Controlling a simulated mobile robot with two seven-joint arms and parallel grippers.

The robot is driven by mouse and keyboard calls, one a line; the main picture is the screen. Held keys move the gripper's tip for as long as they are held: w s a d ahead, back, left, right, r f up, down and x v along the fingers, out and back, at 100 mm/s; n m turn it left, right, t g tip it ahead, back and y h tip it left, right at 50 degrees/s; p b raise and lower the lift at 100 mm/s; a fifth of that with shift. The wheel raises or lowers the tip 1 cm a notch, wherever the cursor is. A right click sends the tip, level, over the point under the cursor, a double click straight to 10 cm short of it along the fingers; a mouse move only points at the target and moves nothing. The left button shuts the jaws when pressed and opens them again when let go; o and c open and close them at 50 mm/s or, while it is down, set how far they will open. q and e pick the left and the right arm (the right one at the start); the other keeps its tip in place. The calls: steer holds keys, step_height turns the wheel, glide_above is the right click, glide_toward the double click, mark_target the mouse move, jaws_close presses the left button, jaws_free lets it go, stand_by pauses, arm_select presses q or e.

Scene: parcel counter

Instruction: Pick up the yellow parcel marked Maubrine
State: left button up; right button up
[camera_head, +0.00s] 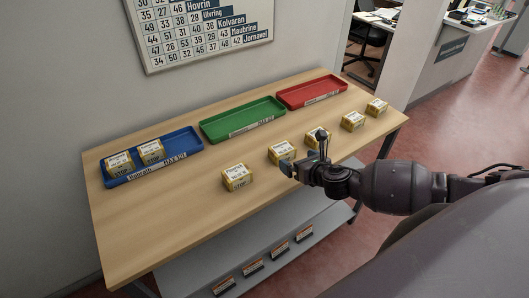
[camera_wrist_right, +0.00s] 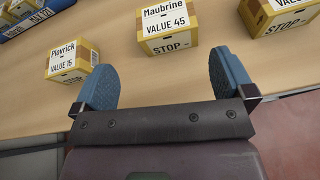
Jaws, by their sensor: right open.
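The yellow parcel marked Maubrine (camera_wrist_right: 167,26) stands on the wooden counter, with "VALUE 45" and "STOP" on its front. In the head view it appears to be the parcel (camera_head: 281,153) just beyond my right gripper (camera_head: 290,169); its lettering is too small there to read. In the right wrist view my right gripper (camera_wrist_right: 166,82) is open, with its two blue fingers apart and nothing between them. The Maubrine parcel lies ahead of the gap, apart from the fingers. My left gripper is not in view.
A parcel marked Plovrick (camera_wrist_right: 76,60) stands left of Maubrine, and another parcel (camera_wrist_right: 284,14) stands to its right. Behind are a blue tray (camera_head: 188,146) holding two parcels, an empty green tray (camera_head: 243,119) and an empty red tray (camera_head: 312,92). Bare counter (camera_head: 190,210) lies front left.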

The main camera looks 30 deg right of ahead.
mark_target(286, 151)
steer(key=shift+s+d+n, duration=0.1)
steer(key=shift+d+n, duration=0.2)
steer(key=shift+n, duration=0.2)
steer(key=shift+w+f, duration=0.15)
steer(key=shift+w, duration=0.15)
steer(key=shift+x, duration=5.05)
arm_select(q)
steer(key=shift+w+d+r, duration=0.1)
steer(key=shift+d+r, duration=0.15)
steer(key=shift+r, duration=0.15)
arm_select(e)
steer(key=shift+d, duration=0.1)
steer(key=c, duration=0.8)
